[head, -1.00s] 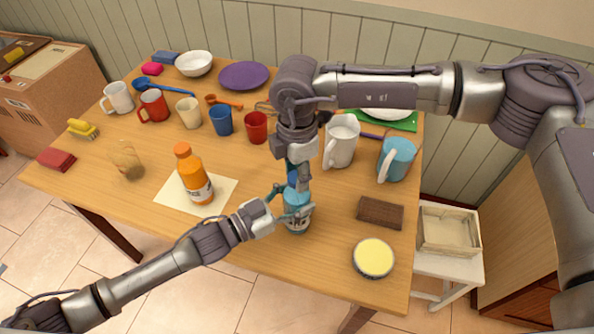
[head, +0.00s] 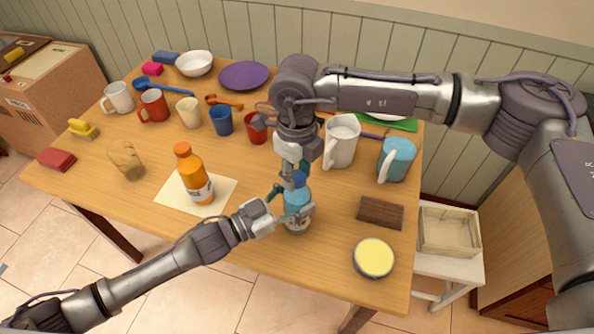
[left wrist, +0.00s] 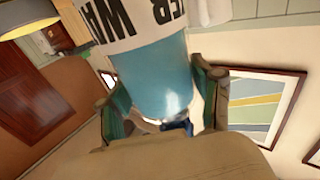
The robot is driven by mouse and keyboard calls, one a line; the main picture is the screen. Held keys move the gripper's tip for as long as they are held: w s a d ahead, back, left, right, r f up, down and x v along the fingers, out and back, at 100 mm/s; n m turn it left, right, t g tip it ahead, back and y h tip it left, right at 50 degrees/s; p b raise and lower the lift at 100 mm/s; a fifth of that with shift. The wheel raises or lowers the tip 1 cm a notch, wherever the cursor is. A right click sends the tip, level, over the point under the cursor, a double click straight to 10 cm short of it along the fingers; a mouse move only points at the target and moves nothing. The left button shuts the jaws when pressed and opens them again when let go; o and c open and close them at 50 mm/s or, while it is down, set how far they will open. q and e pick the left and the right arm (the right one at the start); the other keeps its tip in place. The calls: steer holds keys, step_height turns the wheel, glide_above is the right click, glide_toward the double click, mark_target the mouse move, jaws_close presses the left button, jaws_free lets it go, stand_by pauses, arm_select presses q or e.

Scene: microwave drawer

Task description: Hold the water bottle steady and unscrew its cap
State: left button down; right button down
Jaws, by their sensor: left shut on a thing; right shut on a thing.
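The water bottle (head: 297,203) is light blue with a white label and stands upright near the table's front edge. My left gripper (head: 289,209) is shut around its body from the left. In the left wrist view the bottle (left wrist: 155,80) fills the space between both fingers, and its lettered label shows. My right gripper (head: 296,178) points down from above and is shut on the dark blue cap (head: 300,178), at the top of the bottle. The fingers partly hide the cap, and I cannot tell whether it is loose.
An orange bottle (head: 193,172) stands on a paper sheet (head: 228,186) to the left. A white pitcher (head: 341,145), blue mug (head: 396,160), brown block (head: 380,213) and yellow-topped round tin (head: 373,258) are to the right. Several cups and dishes stand behind.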

steer(key=n, duration=0.7)
steer(key=shift+n, duration=0.3)
steer(key=n, duration=1.9)
steer(key=shift+r, duration=0.1)
steer(key=n, duration=0.4)
steer(key=shift+n, duration=0.3)
steer(key=shift+r, duration=0.1)
steer(key=shift+r, duration=1)
